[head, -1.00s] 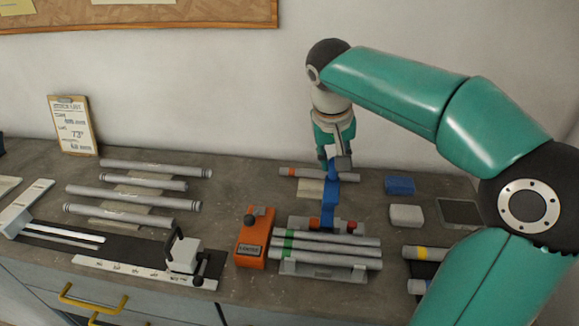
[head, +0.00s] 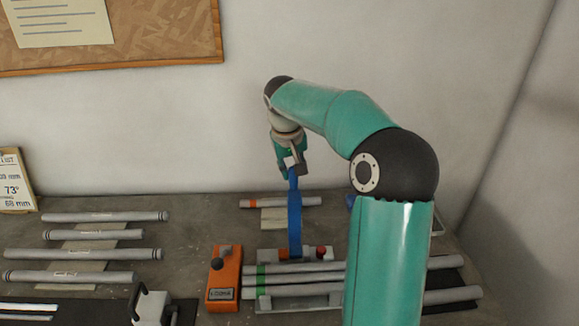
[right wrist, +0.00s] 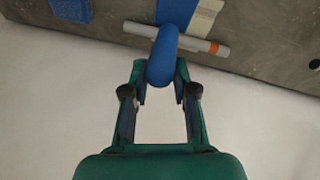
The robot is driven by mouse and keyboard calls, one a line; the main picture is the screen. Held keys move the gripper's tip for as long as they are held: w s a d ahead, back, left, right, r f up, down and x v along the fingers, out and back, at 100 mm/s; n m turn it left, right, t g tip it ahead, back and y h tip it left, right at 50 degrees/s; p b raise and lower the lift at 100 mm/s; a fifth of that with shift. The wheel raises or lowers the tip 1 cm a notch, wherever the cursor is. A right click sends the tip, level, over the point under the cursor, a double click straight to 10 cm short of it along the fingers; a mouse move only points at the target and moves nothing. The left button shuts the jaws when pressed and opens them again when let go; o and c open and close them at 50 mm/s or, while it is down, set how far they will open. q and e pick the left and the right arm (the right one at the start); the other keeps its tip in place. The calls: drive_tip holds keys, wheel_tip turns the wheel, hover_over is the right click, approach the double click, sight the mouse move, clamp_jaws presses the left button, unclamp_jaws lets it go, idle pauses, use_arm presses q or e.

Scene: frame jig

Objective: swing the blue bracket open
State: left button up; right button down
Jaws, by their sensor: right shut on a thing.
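The blue bracket (head: 295,215) rises from the back of the grey jig (head: 327,303) and stands roughly upright, its top end at my right gripper (head: 291,167). In the right wrist view the rounded end of the bracket (right wrist: 161,62) lies between the fingertips of my right gripper (right wrist: 160,84), which is shut on it. Several grey tubes (head: 310,279), one with a green band, lie across the jig in front of the bracket. My left gripper is in no view.
An orange box (head: 224,275) with a knob stands left of the jig. A tube with an orange band (head: 305,202) lies behind it. More tubes (head: 105,216) lie at the left. My right arm hides part of the bench's right side.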

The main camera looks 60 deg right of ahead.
drive_tip(key=shift+w+d, duration=0.1)
drive_tip(key=c, duration=1.2)
unclamp_jaws()
drive_tip(key=shift+c, duration=0.2)
drive_tip(key=o, duration=0.3)
drive_tip(key=shift+w, duration=0.1)
drive_tip(key=shift+o, duration=0.2)
drive_tip(key=v, duration=1.2)
